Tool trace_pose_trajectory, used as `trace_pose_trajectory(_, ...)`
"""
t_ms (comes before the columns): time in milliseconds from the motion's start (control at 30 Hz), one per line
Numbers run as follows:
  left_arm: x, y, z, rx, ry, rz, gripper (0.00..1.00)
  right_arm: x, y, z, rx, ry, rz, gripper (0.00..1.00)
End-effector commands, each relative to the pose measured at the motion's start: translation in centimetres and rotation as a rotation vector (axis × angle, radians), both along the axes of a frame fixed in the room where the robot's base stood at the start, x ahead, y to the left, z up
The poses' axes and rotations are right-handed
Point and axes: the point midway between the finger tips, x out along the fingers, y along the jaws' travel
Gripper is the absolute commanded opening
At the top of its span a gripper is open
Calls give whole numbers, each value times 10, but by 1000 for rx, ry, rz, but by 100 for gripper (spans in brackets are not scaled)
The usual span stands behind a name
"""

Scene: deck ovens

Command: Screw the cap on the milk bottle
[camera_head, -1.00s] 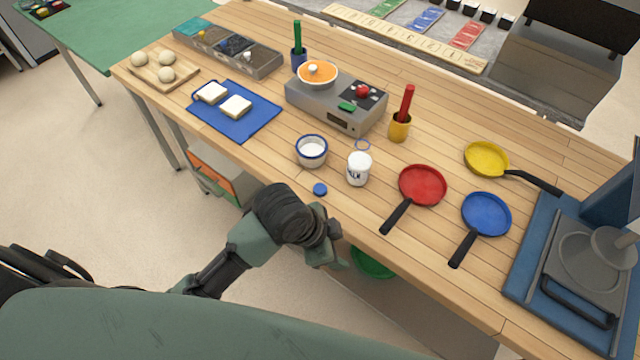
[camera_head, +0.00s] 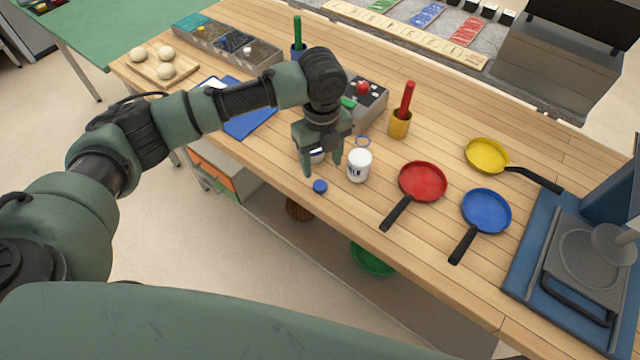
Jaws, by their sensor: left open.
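The white milk bottle (camera_head: 358,166) stands upright on the wooden counter, with dark lettering on its side. Its top looks uncapped, with a bluish ring (camera_head: 362,142) showing just behind it. The blue cap (camera_head: 320,186) lies on the counter near the front edge, to the left of the bottle. My left gripper (camera_head: 322,168) points down, open, with its fingers above the cap and left of the bottle. It holds nothing that I can see. My right gripper is not in view.
Red (camera_head: 422,181), blue (camera_head: 486,211) and yellow (camera_head: 487,155) pans lie to the right. A yellow cup (camera_head: 399,125) with a red handle stands behind the bottle.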

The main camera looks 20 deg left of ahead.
Motion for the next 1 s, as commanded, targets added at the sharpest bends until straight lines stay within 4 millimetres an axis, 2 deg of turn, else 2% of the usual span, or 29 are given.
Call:
trace_pose_trajectory(367,2,3,2,6,1,-8,57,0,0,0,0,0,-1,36)
trace_pose_trajectory(633,2,3,-22,5,2,-8,57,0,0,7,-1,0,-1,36)
trace_pose_trajectory(867,2,3,-24,4,0,-8,57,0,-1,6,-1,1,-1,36)
trace_pose_trajectory(1000,0,3,-30,6,4,-7,57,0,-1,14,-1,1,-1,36)
